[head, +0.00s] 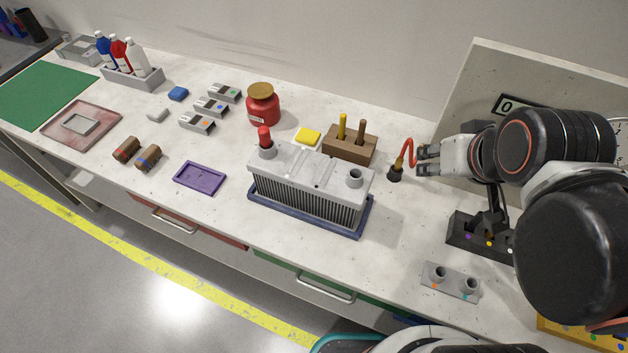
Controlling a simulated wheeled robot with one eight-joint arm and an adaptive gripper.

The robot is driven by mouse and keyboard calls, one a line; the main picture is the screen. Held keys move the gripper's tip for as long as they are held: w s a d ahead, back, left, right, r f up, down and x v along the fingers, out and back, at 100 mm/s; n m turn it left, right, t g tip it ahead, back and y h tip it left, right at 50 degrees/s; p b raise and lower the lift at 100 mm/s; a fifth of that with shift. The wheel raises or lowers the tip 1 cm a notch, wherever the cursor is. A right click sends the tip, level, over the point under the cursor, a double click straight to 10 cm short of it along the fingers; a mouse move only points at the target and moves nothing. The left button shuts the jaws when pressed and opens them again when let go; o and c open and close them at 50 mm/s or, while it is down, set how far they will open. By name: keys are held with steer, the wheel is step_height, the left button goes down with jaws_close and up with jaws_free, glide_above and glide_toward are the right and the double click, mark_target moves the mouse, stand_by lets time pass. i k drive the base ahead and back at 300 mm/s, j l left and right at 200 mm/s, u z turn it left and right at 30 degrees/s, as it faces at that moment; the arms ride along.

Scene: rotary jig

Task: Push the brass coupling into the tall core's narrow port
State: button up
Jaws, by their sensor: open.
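The brass coupling (399,163) stands upright in a small dark holder (395,175), with a red hose (408,143) curving up from it. My gripper (421,160) is open just right of the coupling, its fingertips pointing left at it; I cannot tell whether they touch it. A grey finned core (310,190) sits in a dark blue tray (290,218) left of the gripper. Its left port (267,150) carries a red cap (264,135); its right port (355,176) stands open. I cannot tell which port is the narrow one.
A wooden block (349,146) with upright pegs stands behind the core, beside a yellow pad (307,136) and a red jar (263,104). The bench between core and plate is clear.

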mark_target(340, 200)
steer(key=j+z, duration=0.7)
steer(key=j, duration=0.25)
steer(key=i+j, duration=0.05)
